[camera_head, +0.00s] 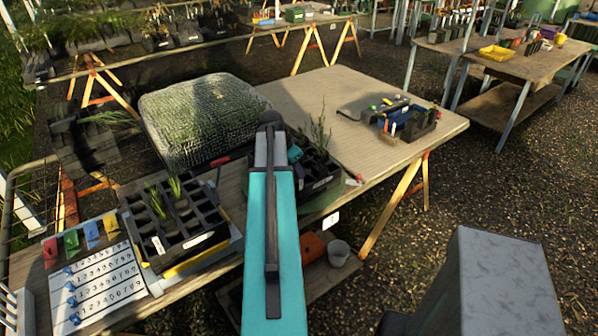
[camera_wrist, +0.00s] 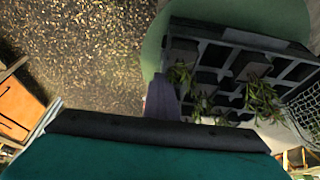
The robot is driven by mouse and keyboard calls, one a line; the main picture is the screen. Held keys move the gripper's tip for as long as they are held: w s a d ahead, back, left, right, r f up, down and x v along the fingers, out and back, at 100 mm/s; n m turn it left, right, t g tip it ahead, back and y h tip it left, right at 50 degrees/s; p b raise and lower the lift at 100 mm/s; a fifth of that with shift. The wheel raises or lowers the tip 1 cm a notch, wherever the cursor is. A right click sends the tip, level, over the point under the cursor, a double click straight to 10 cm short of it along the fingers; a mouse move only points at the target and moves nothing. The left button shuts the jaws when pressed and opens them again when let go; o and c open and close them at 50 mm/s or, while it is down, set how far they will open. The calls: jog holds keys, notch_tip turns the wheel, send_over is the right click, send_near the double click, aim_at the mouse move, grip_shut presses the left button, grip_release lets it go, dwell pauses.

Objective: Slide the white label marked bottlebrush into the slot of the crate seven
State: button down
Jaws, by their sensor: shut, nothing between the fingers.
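Two dark crates with square cells stand on the near bench in the head view. The left crate (camera_head: 181,228) holds several seedlings and has a white label (camera_head: 199,240) on its front. I cannot read bottlebrush or seven anywhere. My gripper (camera_wrist: 162,88) is shut and empty, beside that crate; the head view does not show its fingertips clearly.
A mesh-covered mound (camera_head: 200,115) lies behind the crates. A blue tray (camera_head: 408,124) with small items sits on the right of the bench (camera_head: 345,90). A number sheet (camera_head: 100,285) with coloured pieces lies at left. The bench's middle right is bare.

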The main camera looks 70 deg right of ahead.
jog(key=shift+f+b, duration=0.5)
jog(key=shift+f, duration=0.3)
dwell(0.4)
jog(key=c, duration=2)
grip_release()
jog(key=shift+c, duration=0.2)
jog(key=shift+r, duration=0.1)
jog(key=b+v, duration=0.3)
jog(key=v, duration=1)
jog(key=shift+a+r, duration=0.15)
jog(key=shift+r, duration=0.15)
jog(key=shift+w, duration=0.1)
